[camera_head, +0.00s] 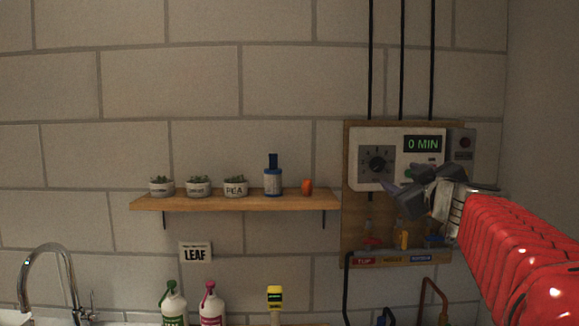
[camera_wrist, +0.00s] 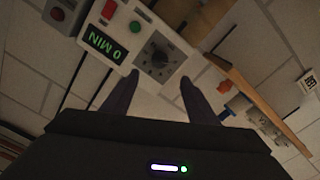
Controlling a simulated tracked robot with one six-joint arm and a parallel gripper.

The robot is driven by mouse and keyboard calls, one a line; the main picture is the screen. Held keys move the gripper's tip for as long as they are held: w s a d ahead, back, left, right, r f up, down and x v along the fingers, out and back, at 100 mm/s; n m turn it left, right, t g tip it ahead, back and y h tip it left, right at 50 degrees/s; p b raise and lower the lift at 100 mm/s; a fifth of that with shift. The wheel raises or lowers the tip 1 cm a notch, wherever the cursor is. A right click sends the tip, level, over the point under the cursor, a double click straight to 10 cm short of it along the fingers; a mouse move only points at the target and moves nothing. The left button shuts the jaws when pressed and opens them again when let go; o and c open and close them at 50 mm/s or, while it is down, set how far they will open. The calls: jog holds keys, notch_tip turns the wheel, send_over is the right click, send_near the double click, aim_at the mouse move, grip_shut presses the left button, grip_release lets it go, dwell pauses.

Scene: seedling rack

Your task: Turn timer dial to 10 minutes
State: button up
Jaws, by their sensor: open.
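The timer is a white box (camera_head: 359,180) on a wooden board on the wall. Its black dial (camera_head: 376,160) sits on a dark square scale at the left. Its green display (camera_head: 422,144) reads "0 MIN". In the wrist view the timer appears rotated, with the dial (camera_wrist: 156,55) ahead of my fingers and the display (camera_wrist: 103,45) to its left. My gripper (camera_head: 398,191) is open and empty, just below and right of the dial in the head view. In the wrist view its two dark fingertips (camera_wrist: 158,80) point toward the dial, apart from it. The dial's scale marks are too small to read.
A grey box with a red button (camera_head: 465,142) stands right of the timer. Below are coloured hooks and labels on the board (camera_head: 358,220). A wooden shelf (camera_head: 240,202) at the left bears small pots, a blue bottle (camera_head: 273,178) and an orange object.

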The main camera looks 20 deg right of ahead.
aim_at(380, 167)
jog(key=shift+w, duration=0.15)
jog(key=shift+x, duration=6.75)
jog(key=shift+c, duration=0.4)
jog(key=c, duration=0.9)
jog(key=shift+a, duration=0.15)
jog(key=shift+c, duration=0.4)
